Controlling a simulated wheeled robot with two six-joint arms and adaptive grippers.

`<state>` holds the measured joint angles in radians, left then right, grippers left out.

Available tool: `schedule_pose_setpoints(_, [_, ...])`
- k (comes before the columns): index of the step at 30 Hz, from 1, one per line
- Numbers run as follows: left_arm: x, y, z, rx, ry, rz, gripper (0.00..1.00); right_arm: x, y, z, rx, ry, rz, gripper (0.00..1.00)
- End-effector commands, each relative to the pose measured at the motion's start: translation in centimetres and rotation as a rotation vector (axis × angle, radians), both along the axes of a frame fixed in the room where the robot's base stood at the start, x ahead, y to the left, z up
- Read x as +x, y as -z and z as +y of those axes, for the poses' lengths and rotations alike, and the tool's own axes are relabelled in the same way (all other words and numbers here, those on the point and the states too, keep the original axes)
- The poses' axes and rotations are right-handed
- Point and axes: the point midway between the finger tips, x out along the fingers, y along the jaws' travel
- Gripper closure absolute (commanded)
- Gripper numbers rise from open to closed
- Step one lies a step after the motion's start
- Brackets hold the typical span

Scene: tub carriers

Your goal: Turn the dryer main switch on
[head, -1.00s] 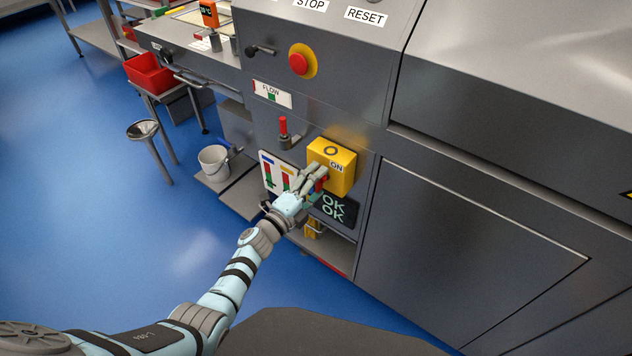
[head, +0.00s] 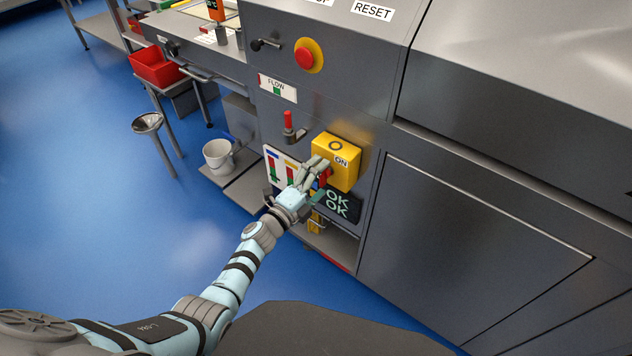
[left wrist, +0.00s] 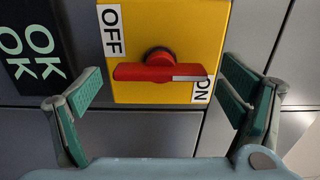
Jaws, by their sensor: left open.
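The dryer main switch is a yellow box (head: 345,148) on the dryer's grey front, with a red handle (left wrist: 160,72). In the left wrist view the handle lies level across the box, and its pale-striped end is beside the ON label (left wrist: 202,89). The OFF label (left wrist: 111,31) is at the upper left of the box there. My left gripper (head: 318,170) is open at the switch. In the left wrist view its two fingers (left wrist: 163,92) stand apart on either side of the handle, with gaps to it. In the head view the gripper partly hides the handle. My right gripper is out of view.
A dark OK display (head: 338,204) sits just below the switch. A red-handled lever (head: 289,126), a FLOW indicator (head: 277,88) and a red emergency button (head: 308,55) are above and to the left. A white bucket (head: 218,156) stands left. Blue floor is clear at left.

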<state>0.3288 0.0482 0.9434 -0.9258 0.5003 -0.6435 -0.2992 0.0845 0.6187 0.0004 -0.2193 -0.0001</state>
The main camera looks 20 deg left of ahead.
Motion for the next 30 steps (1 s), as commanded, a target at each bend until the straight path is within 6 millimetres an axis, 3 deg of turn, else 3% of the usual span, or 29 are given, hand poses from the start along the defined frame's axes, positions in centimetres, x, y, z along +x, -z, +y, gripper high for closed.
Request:
schedule_pose_setpoints(4, [-1.9, 0.1, 0.8, 0.004, 0.0, 0.001, 0.1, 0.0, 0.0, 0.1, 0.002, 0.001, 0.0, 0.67])
schedule_pose_setpoints(12, [-8.8, 0.1, 3.4, 0.001, 0.001, 0.003, 0.1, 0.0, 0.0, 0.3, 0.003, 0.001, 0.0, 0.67])
schedule_pose_setpoints(15, [-10.3, 0.1, 4.1, 0.0, 0.0, 0.002, 0.1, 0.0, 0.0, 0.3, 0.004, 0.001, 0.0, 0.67])
schedule_pose_setpoints(30, [-11.1, 0.0, 4.4, -0.001, 0.0, 0.001, 0.1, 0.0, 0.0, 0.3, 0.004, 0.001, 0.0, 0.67])
